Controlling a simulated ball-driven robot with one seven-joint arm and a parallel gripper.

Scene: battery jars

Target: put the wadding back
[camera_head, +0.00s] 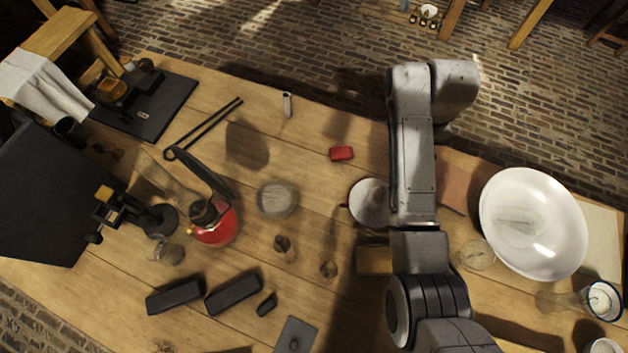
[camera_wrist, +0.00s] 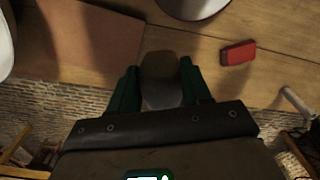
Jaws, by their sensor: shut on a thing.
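My gripper (camera_wrist: 160,82) shows in the wrist view, with dark green fingers on both sides of a rounded piece (camera_wrist: 160,66). This piece is dull brown at its far end and greyer nearer the palm. It may be the wadding, but its shape is partly hidden and I cannot be sure. The gripper is shut on it, above or near the table between a brown mat (camera_wrist: 85,42) and a red block (camera_wrist: 238,53). In the head view my arm hides the gripper and the held piece.
The red block (camera_head: 341,153) and a pale round vessel (camera_head: 368,203) lie left of my arm. A red kettle-like vessel (camera_head: 217,229) and a grey round thing (camera_head: 278,198) stand farther left.

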